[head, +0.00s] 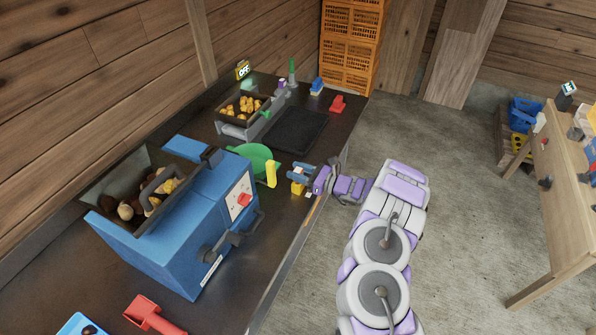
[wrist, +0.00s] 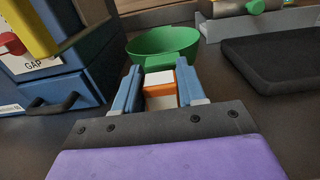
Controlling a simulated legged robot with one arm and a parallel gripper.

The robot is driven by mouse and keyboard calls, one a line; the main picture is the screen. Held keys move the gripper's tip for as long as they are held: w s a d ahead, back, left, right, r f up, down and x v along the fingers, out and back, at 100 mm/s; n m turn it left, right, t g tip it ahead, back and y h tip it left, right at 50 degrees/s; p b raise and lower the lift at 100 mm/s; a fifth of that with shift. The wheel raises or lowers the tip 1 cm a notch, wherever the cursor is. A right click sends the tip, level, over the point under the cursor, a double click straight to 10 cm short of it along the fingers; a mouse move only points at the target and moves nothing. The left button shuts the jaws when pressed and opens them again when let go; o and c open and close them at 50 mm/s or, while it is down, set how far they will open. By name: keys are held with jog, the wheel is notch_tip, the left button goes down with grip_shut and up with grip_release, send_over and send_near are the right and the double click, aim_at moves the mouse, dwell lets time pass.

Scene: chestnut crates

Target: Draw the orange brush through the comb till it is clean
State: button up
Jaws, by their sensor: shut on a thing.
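My gripper (head: 302,175) is over the dark bench near its front edge, to the right of the blue machine. In the wrist view its blue fingers (wrist: 161,92) are shut on a small orange and white thing, which I take to be the orange brush (wrist: 180,84). Only its near end shows between the fingers, so its bristles and how clean they are cannot be seen. A green bowl (wrist: 163,42) is just beyond the fingertips; it also shows in the head view (head: 262,153). I cannot make out a comb for certain in either view.
The blue machine (head: 185,250) has a hopper of brown chestnuts and a yellow upright piece (head: 271,173) at its right. A black mat (head: 298,130) lies behind the gripper, near a tray of yellow pieces (head: 242,106). A red scoop (head: 147,313) lies in front. Orange crates (head: 350,45) stand behind.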

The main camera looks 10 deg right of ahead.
jog(key=shift+f+b, duration=0.4)
jog(key=shift+f, duration=0.3)
jog(key=shift+r, duration=0.15)
jog(key=shift+r+p, duration=0.95)
jog(key=shift+r, duration=2.2)
jog(key=shift+f, duration=0.1)
jog(key=shift+d+f+b, duration=0.1)
jog(key=shift+f+b, duration=0.3)
jog(key=shift+f, duration=0.25)
jog(key=shift+f+b, duration=0.8)
jog(key=shift+f, duration=0.25)
jog(key=shift+f+b, duration=0.8)
jog(key=shift+f, duration=0.6)
